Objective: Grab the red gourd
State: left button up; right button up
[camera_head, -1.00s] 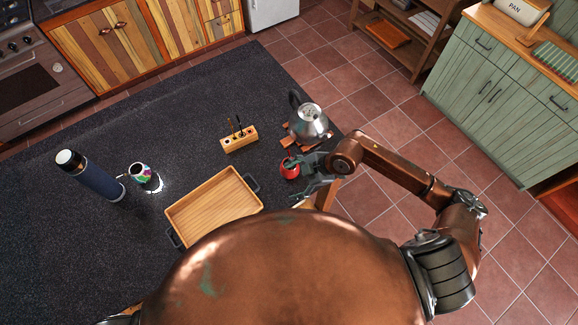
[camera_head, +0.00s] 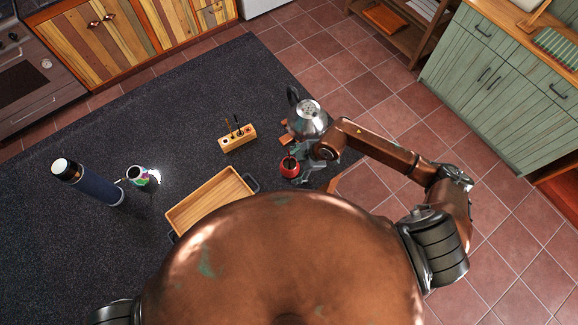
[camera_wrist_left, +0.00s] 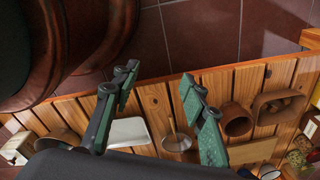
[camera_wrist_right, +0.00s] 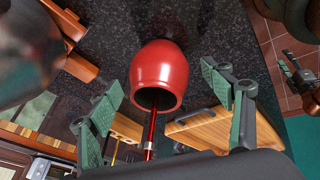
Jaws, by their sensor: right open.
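The red gourd (camera_head: 290,168) stands upright on the dark counter near its right edge, with a metal straw in it. My right gripper (camera_head: 299,165) is beside it, partly overlapping it in the head view. In the right wrist view the gourd (camera_wrist_right: 163,68) lies between and just beyond the two green fingertips (camera_wrist_right: 163,88), which are spread apart with nothing held. My left gripper (camera_wrist_left: 158,85) is open and empty in the left wrist view, over a wooden shelf with pots. It does not show in the head view.
A silver kettle (camera_head: 309,119) stands just behind my right gripper. A small wooden holder (camera_head: 238,139), a wooden tray (camera_head: 210,198) with dark handles, a patterned mug (camera_head: 139,174) and a blue bottle (camera_head: 88,184) are to the left. The counter (camera_head: 120,125) behind is clear.

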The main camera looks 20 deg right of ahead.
jog(key=shift+x, duration=1.05)
jog(key=shift+w+a+f, duration=0.1)
jog(key=shift+f, duration=0.05)
jog(key=shift+c, duration=1.3)
jog(key=c, duration=1.1)
pick_arm(q)
jog(key=shift+w+r, duration=0.2)
jog(key=shift+w, duration=0.35)
jog(key=shift+w+r, duration=0.2)
jog(key=shift+w, duration=0.35)
pick_arm(e)
jog(key=shift+c, duration=0.4)
pick_arm(q)
jog(key=shift+w, duration=0.15)
